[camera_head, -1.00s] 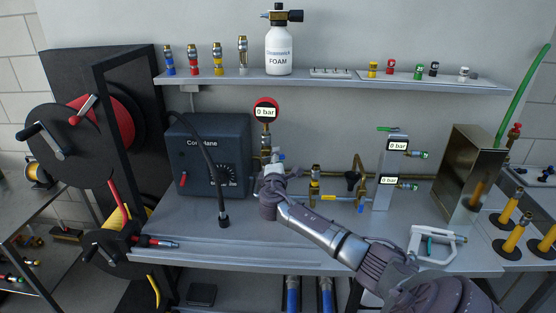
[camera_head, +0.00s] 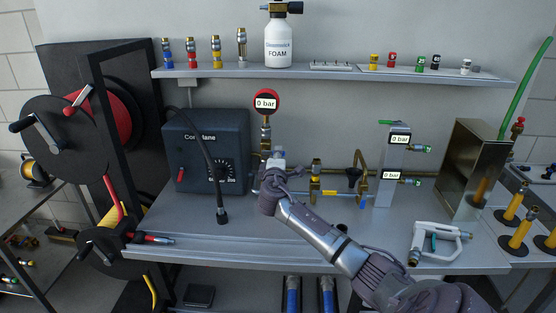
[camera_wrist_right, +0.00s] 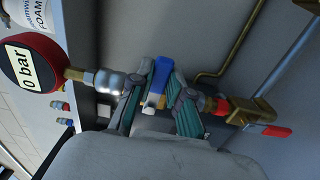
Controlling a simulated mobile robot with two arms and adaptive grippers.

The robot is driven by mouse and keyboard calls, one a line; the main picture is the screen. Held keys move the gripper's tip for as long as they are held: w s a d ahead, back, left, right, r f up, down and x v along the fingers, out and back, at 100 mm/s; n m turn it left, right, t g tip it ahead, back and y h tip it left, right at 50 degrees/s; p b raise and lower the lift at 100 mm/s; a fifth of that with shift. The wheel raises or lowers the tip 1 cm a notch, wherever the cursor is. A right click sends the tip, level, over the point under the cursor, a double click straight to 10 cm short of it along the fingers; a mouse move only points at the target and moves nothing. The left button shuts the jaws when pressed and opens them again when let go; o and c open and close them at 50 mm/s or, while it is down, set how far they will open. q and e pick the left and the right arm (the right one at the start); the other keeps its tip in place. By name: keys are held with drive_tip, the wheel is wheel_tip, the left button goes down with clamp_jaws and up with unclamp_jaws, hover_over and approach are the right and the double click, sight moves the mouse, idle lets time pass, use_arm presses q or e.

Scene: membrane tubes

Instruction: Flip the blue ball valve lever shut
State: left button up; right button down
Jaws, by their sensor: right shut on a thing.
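The blue ball valve lever (camera_wrist_right: 157,84) shows in the right wrist view between the two fingers of my right gripper (camera_wrist_right: 158,108). The gripper is shut on the lever. The silver valve body (camera_wrist_right: 113,83) lies just left of the fingers, in line with a red gauge (camera_wrist_right: 32,65) reading 0 bar. In the head view my right gripper (camera_head: 271,172) is below the same gauge (camera_head: 266,103), and it hides most of the valve. My left gripper is not in view.
A dark control box (camera_head: 208,150) stands left of the gripper with a black hose in front. Brass pipework (camera_head: 335,190) and a grey block with two 0 bar displays (camera_head: 392,165) are to the right. A shelf (camera_head: 340,77) runs above. The bench front is mostly clear.

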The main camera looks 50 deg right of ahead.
drive_tip(key=c, duration=1.1)
unclamp_jaws()
drive_tip(key=shift+a, duration=0.1)
drive_tip(key=v, duration=1.2)
